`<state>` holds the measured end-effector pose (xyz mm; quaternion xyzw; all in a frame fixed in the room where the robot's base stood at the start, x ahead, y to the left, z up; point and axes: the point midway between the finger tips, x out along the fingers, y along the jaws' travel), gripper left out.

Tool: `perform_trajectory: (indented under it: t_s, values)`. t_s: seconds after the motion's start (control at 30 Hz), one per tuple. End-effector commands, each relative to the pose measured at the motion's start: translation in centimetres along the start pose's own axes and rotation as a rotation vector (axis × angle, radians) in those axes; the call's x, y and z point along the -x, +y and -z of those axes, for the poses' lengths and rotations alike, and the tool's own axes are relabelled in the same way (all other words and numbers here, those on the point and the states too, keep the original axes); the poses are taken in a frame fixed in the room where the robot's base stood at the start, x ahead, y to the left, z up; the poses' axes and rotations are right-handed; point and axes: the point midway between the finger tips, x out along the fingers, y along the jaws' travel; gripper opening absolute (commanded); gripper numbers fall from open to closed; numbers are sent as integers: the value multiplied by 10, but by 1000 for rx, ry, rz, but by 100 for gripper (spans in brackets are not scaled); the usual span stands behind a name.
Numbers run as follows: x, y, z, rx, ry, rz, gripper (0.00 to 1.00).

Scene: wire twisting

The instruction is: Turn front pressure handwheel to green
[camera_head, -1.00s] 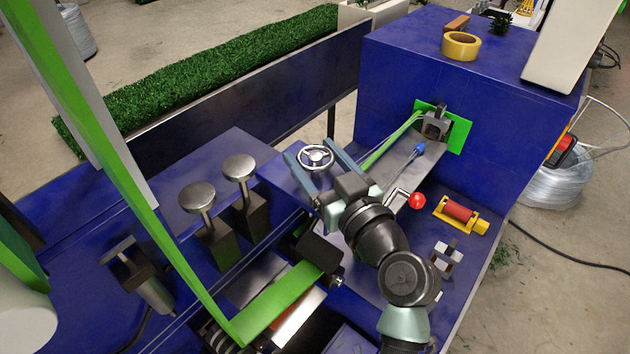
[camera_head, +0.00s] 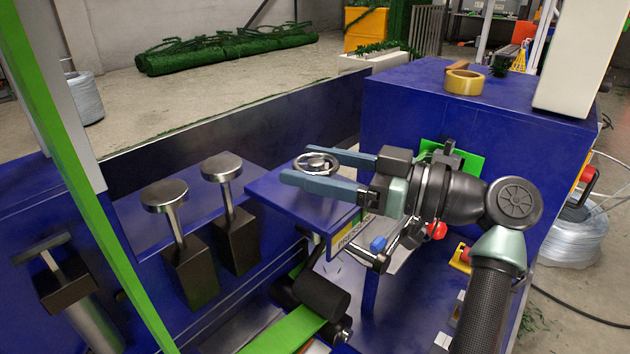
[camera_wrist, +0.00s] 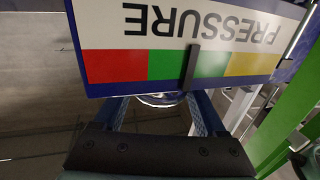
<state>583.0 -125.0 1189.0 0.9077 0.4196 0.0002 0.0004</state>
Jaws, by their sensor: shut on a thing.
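The front pressure handwheel (camera_head: 316,163) is a small silver spoked wheel on a blue ledge. My gripper (camera_head: 311,166) reaches in from the right, its two blue-grey fingers shut on opposite sides of the wheel. In the wrist view, part of the wheel's rim (camera_wrist: 160,100) shows between the fingers, below the panel edge. The pressure gauge (camera_wrist: 115,66) appears upside down there, with red, green and yellow bands. Its dark pointer (camera_wrist: 190,68) lies over the green band. In the head view the gauge label (camera_head: 350,232) is mostly hidden by my gripper and a lever.
Two round-topped metal knobs (camera_head: 164,195) (camera_head: 221,167) stand left of the ledge. A blue-tipped lever (camera_head: 378,244) and a red ball knob (camera_head: 436,231) are close below my gripper. A large blue housing (camera_head: 480,135) with a tape roll (camera_head: 464,82) stands behind.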

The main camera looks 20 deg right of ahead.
Motion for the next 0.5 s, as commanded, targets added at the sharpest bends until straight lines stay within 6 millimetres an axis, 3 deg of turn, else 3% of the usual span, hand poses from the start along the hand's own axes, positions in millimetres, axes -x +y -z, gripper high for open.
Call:
perform_trajectory:
  t_s: [0.5]
  values:
    - [0,0,1,-1,1,49,18]
